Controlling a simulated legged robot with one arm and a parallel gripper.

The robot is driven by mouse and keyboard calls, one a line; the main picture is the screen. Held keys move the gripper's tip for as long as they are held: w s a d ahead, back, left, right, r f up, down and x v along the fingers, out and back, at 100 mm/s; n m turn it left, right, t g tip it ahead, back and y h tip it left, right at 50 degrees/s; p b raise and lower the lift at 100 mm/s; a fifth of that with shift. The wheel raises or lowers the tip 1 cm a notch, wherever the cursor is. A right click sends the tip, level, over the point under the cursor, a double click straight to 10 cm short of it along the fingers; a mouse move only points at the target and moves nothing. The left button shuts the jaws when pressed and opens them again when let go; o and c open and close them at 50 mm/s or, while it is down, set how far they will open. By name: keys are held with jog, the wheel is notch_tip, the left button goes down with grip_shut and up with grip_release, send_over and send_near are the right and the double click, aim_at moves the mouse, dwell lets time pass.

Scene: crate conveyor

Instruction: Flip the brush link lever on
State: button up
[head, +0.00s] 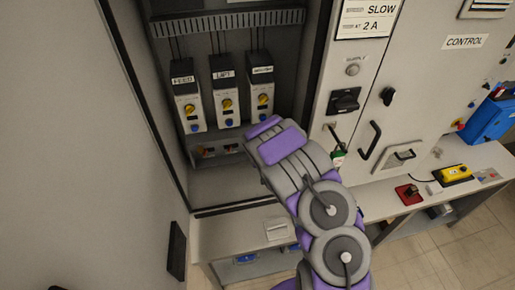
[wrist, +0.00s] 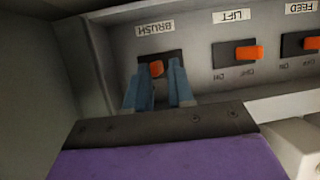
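In the wrist view, which is upside down, the brush lever (wrist: 157,69) is a small orange handle on a dark plate under the BRUSH label (wrist: 155,28). My gripper (wrist: 160,66) has its two blue fingers apart, one on each side of this lever. Whether either finger touches it, I cannot tell. The fingers hide much of the plate and its ON/OFF marks, so the lever's setting is unclear. In the head view my arm covers the brush lever and my fingertips.
Beside it are the orange lift lever (wrist: 249,53) and feed lever (wrist: 312,43), with ON and OFF marks. A cabinet side wall (wrist: 80,70) stands close to the fingers. The head view shows three drive units, FEED (head: 189,105), LIFT (head: 225,100) and another (head: 262,95), above the lever shelf.

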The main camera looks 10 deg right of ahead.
jog(key=shift+o, duration=0.9)
jog(key=shift+r, duration=0.1)
jog(key=p+v, duration=1.5)
jog(key=v, duration=0.2)
jog(key=shift+s, duration=0.15)
